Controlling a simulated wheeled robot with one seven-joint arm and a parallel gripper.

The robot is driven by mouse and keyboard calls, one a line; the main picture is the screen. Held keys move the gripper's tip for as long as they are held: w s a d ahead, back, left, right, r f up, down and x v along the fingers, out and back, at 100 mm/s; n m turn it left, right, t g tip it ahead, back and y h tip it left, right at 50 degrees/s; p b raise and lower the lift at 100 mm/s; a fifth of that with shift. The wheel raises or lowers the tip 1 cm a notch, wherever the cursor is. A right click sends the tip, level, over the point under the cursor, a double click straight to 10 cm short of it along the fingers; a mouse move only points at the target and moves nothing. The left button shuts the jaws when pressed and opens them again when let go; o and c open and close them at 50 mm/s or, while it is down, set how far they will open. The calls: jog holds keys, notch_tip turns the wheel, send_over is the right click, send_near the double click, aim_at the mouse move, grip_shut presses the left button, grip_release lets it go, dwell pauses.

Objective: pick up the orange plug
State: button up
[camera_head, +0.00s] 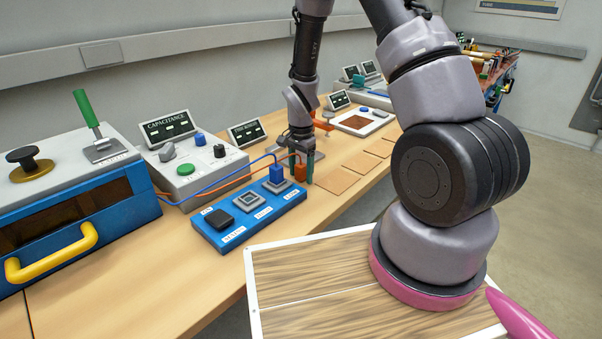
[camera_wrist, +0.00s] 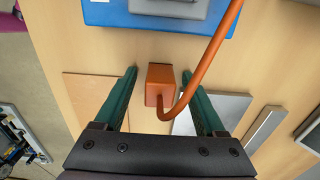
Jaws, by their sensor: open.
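The orange plug (camera_wrist: 159,80) lies between the two green fingers of my gripper (camera_wrist: 158,76) in the wrist view, with gaps on both sides. Its orange cable (camera_wrist: 204,68) curves up and to the right. In the head view, the orange plug (camera_head: 300,172) is at the right end of the blue socket box (camera_head: 250,219), apart from it. My gripper (camera_head: 302,172) points down around the plug, and its fingers are open. The blue socket box (camera_wrist: 160,17) shows at the top of the wrist view.
A blue plug (camera_head: 276,174) sits on the socket box's far right socket. A capacitance meter (camera_head: 192,165) stands behind. Flat brown plates (camera_head: 338,180) lie right of my gripper. A blue case with a yellow handle (camera_head: 50,253) is at the left.

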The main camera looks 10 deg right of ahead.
jog(key=shift+c, duration=0.3)
grip_shut()
